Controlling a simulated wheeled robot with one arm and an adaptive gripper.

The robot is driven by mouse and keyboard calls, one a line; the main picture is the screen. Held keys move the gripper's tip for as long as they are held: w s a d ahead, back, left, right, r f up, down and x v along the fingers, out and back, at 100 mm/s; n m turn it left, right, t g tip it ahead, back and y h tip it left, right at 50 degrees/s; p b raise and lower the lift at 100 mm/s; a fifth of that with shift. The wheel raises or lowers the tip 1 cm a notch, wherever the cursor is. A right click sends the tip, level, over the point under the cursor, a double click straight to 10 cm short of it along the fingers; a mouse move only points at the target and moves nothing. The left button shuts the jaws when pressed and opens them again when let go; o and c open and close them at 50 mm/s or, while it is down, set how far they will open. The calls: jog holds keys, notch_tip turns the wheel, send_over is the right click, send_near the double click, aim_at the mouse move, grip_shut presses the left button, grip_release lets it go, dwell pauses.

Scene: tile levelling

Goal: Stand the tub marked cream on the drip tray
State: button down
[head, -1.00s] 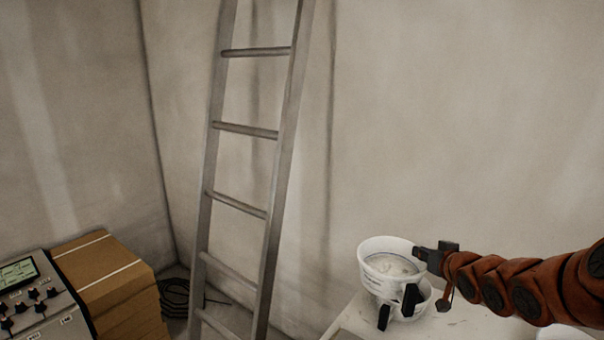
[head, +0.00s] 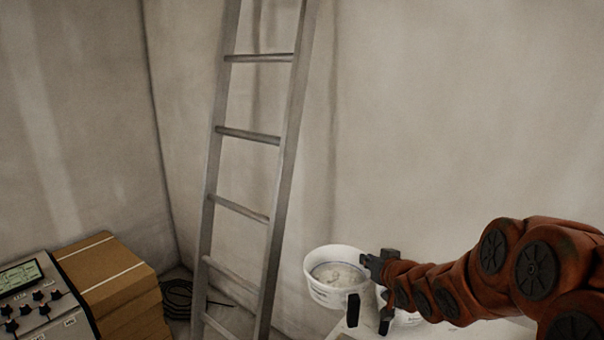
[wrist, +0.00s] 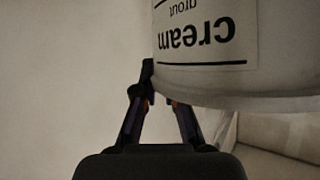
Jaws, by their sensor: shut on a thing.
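The white tub marked cream (head: 334,291) holds pale grout and is raised at the wall side of the white table. In the wrist view its label (wrist: 195,38) reads "cream grout" upside down. My gripper (head: 368,306) is shut on the tub at its right side. In the wrist view the dark fingers (wrist: 163,105) reach up to the tub, and their contact is partly hidden. I cannot make out the drip tray in either view.
A ladder (head: 245,210) leans on the wall. Brown boxes (head: 110,275) and a control panel (head: 35,295) are at lower left. A dark coiled cable (head: 178,297) lies on the floor.

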notch_tip(320, 180, down, 10)
jog(key=w+d+m+h, duration=0.1)
jog(key=w+m+h, duration=0.1)
jog(key=h, duration=0.1)
jog(key=shift+d+m+h, duration=0.2)
jog(key=shift+m+h, duration=0.1)
jog(key=shift+m, duration=0.1)
